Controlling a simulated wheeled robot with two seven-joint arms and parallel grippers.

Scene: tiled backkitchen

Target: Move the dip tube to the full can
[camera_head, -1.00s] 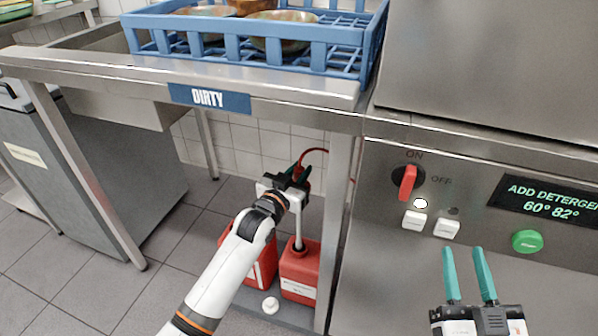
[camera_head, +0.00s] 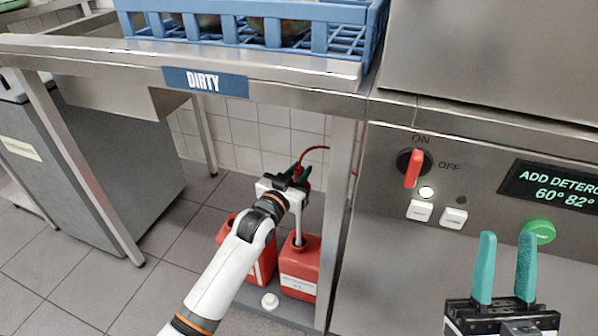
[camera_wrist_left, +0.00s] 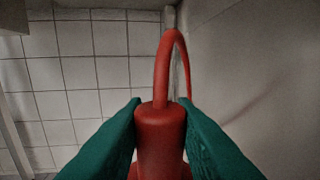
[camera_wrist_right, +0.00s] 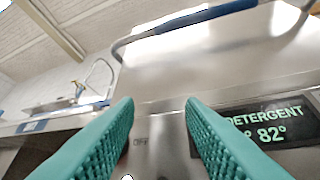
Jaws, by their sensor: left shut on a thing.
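My left gripper (camera_head: 300,176) is shut on the red head of the dip tube (camera_head: 298,226) under the dirty-side table. The left wrist view shows the red head (camera_wrist_left: 161,135) between both green fingers, with a red hose looping up from it. The pale tube hangs down to the mouth of the right red can (camera_head: 300,268); how deep it reaches inside is hidden. The left red can (camera_head: 228,232) stands beside it, partly behind my left arm. I cannot tell which can is full. My right gripper (camera_head: 508,237) is open and empty before the machine front.
A white cap (camera_head: 270,300) lies on the base in front of the cans. The table leg (camera_head: 342,200) stands right of the cans. The machine panel has a red switch (camera_head: 413,168) and a display (camera_head: 555,190) reading "ADD DETERGENT". A blue rack (camera_head: 345,40) sits above.

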